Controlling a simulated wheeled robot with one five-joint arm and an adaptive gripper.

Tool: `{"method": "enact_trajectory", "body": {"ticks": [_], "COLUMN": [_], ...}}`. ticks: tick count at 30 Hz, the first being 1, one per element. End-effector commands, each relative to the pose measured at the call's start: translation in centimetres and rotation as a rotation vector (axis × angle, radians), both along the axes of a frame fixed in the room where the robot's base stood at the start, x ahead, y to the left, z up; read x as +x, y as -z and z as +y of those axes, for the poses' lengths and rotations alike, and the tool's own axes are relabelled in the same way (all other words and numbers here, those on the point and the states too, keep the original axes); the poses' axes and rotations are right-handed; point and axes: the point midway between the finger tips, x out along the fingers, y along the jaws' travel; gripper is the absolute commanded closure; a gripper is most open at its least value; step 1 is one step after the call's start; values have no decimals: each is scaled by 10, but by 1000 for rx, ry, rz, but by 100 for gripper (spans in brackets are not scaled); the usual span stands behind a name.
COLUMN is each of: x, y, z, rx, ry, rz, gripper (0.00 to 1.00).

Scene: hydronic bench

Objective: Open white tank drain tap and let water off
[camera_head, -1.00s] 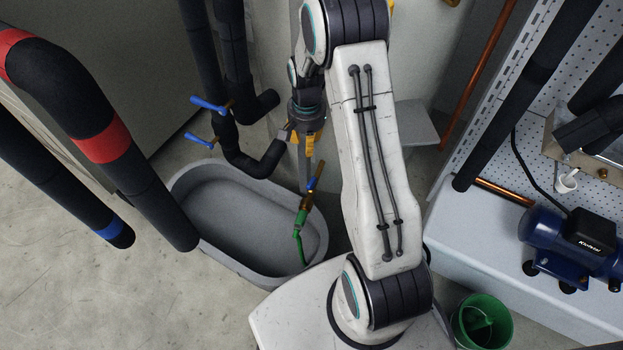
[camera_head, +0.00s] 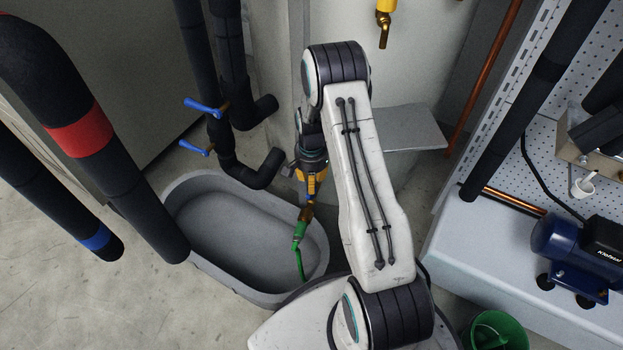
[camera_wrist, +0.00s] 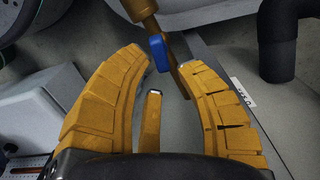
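The drain tap (camera_head: 306,213) is brass with a green hose (camera_head: 298,248) that hangs into the grey tub (camera_head: 178,208). In the wrist view its brass body (camera_wrist: 140,9) enters from the top and its blue lever (camera_wrist: 157,47) lies at the gap between my fingertips. My gripper (camera_wrist: 166,63) has its orange fingers apart, close around the lever, with no clear grip on it. In the head view my gripper (camera_head: 311,190) points down just above the tap and hides most of the lever. The white tank (camera_head: 400,75) stands behind my arm.
Dark insulated pipes with two blue-handled valves (camera_head: 205,106) stand left of my gripper. Thick pipes with red and blue bands (camera_head: 80,138) fill the left. A blue pump (camera_head: 570,248) sits on the right bench. A green bucket (camera_head: 497,330) stands at the lower right.

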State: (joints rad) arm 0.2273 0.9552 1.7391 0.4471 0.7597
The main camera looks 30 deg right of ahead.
Motion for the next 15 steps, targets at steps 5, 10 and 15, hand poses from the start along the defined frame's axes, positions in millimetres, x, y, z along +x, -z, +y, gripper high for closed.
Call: {"method": "enact_trajectory", "body": {"ticks": [5,10,15], "x": [0,0,0], "y": [24,43,56], "z": [0,0,1], "rx": [0,0,0], "ry": [-1,-1,-2], "rz": [0,0,0], "gripper": [68,68,68]}}
